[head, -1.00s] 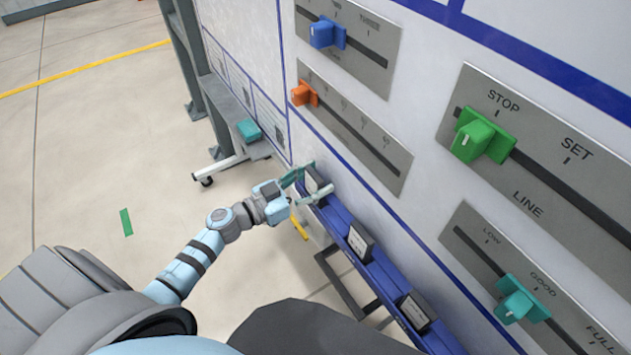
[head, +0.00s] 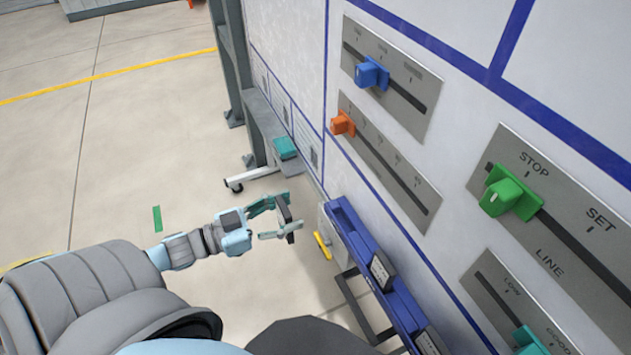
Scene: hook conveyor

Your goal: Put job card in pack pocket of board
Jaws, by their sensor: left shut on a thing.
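My left gripper (head: 281,217) is shut on a dark, thin job card (head: 285,210), seen nearly edge-on. It holds the card in the air to the left of the blue rail (head: 345,226), clear of it. Two more dark-framed cards with pale faces stand on the rail: one midway (head: 382,271), and one at the bottom edge (head: 428,342), partly cut off. The white board (head: 465,95) with blue lines fills the right side. Outlined panels low on its far left part (head: 305,140) may be pockets; their labels are unreadable. My right gripper is not in view.
The board carries sliders with blue (head: 371,73), orange (head: 342,123), green (head: 508,194) and teal (head: 528,341) knobs. A teal object (head: 285,147) rests on a grey ledge beside the board's far end. Open floor lies to the left.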

